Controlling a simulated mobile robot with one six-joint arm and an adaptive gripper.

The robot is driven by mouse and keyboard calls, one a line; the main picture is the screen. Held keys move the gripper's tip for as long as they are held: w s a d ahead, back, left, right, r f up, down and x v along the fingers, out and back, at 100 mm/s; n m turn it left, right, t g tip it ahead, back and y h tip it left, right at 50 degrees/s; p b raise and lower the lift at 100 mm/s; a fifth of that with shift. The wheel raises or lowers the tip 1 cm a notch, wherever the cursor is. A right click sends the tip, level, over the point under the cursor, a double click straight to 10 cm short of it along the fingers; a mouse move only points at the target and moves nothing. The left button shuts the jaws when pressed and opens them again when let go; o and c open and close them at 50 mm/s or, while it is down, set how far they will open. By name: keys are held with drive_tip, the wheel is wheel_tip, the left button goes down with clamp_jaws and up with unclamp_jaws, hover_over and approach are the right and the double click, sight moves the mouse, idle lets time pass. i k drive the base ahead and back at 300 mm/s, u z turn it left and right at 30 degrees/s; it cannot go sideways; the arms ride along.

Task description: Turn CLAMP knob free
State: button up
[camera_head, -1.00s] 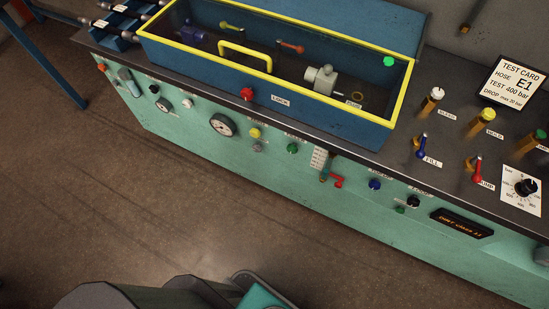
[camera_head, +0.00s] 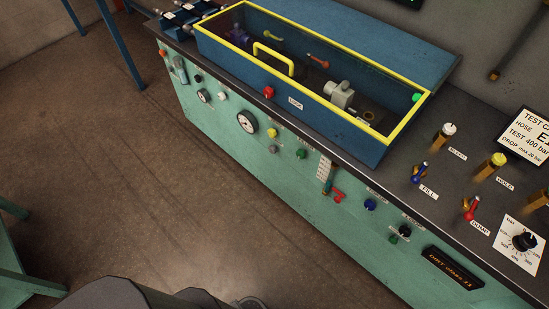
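Several small knobs sit on the green front panel (camera_head: 225,140) of the test bench. They include a white knob (camera_head: 223,97), a yellow knob (camera_head: 272,132), a green knob (camera_head: 301,153), a blue knob (camera_head: 369,204) and a black knob (camera_head: 404,231). Their labels are too small to read, so I cannot tell which is the CLAMP knob. A red knob (camera_head: 269,92) is on the front of the blue box beside the LOCK label (camera_head: 296,103). My gripper is not in view.
The blue box with a yellow-framed lid (camera_head: 274,68) stands shut on the bench top. Blue FILL (camera_head: 421,172) and red DUMP (camera_head: 472,208) levers stand to its right. Open floor (camera_head: 110,165) lies before the bench. A green structure (camera_head: 22,270) is at lower left.

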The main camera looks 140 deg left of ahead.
sight(273, 149)
drive_tip(key=u, duration=1.2)
drive_tip(key=i, duration=0.15)
drive_tip(key=u, duration=3.35)
